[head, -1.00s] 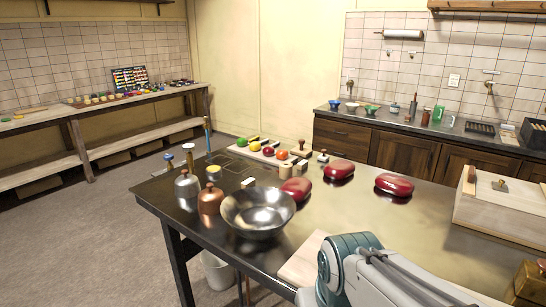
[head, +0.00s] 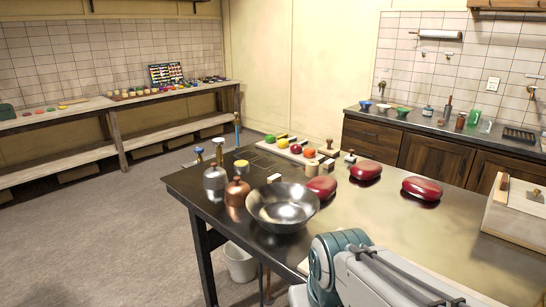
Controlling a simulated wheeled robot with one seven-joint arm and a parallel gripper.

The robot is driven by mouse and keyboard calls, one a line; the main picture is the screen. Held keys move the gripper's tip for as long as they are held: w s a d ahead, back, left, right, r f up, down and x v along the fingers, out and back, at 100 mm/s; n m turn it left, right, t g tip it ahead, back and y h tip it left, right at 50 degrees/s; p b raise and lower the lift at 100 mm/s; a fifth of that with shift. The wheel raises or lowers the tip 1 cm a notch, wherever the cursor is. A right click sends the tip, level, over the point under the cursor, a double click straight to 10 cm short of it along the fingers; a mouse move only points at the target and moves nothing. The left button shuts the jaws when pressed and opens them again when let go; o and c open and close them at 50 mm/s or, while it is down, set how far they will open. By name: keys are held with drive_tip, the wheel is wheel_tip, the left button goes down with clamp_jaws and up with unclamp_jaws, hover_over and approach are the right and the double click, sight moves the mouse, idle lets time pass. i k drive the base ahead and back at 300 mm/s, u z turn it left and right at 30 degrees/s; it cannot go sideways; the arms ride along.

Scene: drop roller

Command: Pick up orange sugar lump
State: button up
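A small round orange thing (head: 310,153), which may be the orange sugar lump, sits at the right end of a row on a pale board (head: 284,152) near the back of the dark table. A red one (head: 295,149), a yellow one (head: 283,146) and a green one (head: 270,139) lie in line to its left. It is too small to tell its exact shape. My arm shows at the lower right, at the near side of the table; my gripper is out of view.
A steel bowl (head: 282,207), a copper bottle (head: 237,193) and a silver bottle (head: 214,178) stand on the table's left part. A wooden box (head: 515,218) is at the right edge. Open tabletop lies between.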

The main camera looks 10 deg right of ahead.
sight(309, 152)
drive_tip(key=u, duration=1.15)
drive_tip(key=i, duration=5.45)
drive_tip(key=z, duration=3.15)
drive_tip(key=i, duration=1.05)
drive_tip(key=u, duration=0.05)
